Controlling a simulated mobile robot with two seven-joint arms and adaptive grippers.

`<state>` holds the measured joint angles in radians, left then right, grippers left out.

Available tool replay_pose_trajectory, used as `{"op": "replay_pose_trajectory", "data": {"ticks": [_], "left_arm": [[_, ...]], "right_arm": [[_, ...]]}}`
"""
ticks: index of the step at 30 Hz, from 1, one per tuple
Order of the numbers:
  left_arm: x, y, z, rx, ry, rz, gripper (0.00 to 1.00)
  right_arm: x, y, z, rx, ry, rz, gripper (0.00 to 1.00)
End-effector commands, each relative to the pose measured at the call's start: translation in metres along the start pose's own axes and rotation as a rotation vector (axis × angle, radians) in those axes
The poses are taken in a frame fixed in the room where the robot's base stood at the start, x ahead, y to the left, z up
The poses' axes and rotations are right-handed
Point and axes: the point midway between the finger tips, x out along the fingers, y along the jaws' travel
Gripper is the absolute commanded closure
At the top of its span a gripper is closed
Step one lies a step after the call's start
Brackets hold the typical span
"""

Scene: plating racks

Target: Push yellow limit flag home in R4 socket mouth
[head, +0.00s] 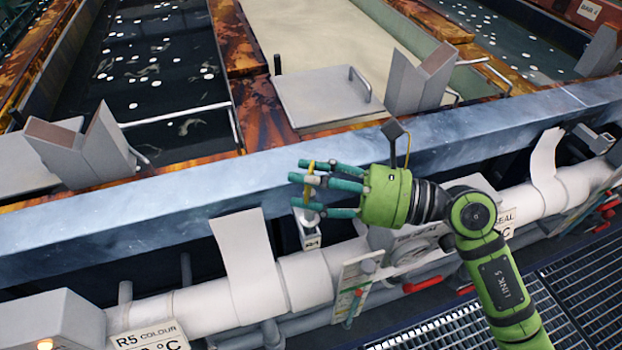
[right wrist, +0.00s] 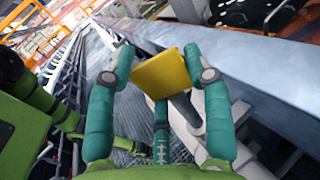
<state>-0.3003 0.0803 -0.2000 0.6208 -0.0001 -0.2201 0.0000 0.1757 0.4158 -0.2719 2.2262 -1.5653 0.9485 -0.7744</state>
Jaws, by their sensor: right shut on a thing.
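The yellow limit flag (head: 309,181) shows nearly edge-on in the head view, as a thin upright strip between teal fingers. In the right wrist view it is a flat yellow plate (right wrist: 163,74), tilted, between the fingers. My right gripper (head: 300,184) is shut on the flag, just outside the blue-grey rail. The R4 socket (head: 308,229), a grey block with an R4 label, sits right below the fingertips. Its mouth is partly hidden by the lowest finger, so I cannot tell whether the flag touches it. My left gripper is not in view.
The long blue-grey rail (head: 200,185) runs behind the hand. A white pipe (head: 190,310) with hanging white strips (head: 245,255) runs in front. Tanks with grey saddle blocks (head: 420,80) lie beyond the rail. Floor grating (head: 590,280) is at lower right.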

Motion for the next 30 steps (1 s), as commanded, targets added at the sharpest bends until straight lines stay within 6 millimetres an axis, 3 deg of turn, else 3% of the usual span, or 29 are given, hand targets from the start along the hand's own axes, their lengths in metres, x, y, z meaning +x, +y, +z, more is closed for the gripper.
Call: {"op": "replay_pose_trajectory", "data": {"ticks": [30], "left_arm": [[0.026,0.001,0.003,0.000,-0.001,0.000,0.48]], "right_arm": [[0.000,0.001,-0.026,-0.001,-0.001,0.000,1.00]]}}
